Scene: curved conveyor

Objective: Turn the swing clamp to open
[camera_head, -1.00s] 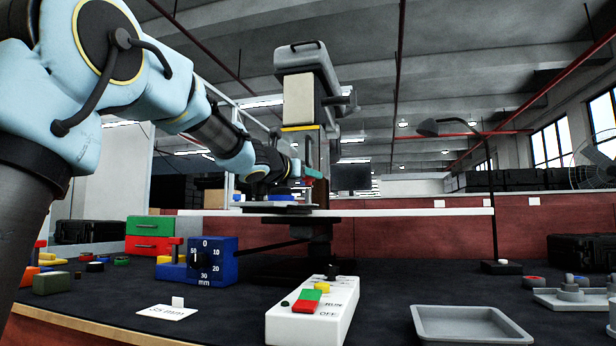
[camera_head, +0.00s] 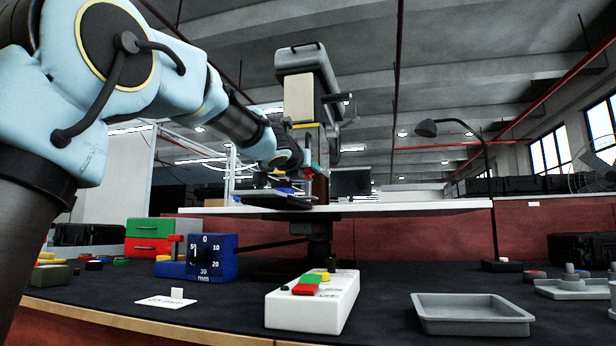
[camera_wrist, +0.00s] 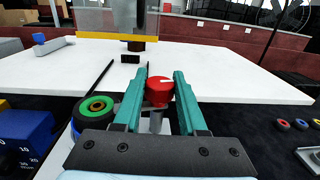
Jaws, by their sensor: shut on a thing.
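The swing clamp's visible part appears to be a red knob (camera_wrist: 159,91) with a white mark on top, on a grey post (camera_wrist: 156,121) in the wrist view. My gripper (camera_wrist: 162,80) has its two teal fingers on either side of the knob and is shut on it. In the head view my gripper (camera_head: 309,169) is small, over the machine's white table (camera_head: 400,208), in front of the machine's column.
The machine head (camera_head: 303,85) stands above the table. A green and black ring (camera_wrist: 96,107) lies left of my fingers. Below are a blue dial block (camera_head: 212,257), a white switch box (camera_head: 315,302) and a grey tray (camera_head: 470,314). A lamp (camera_head: 460,125) stands right.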

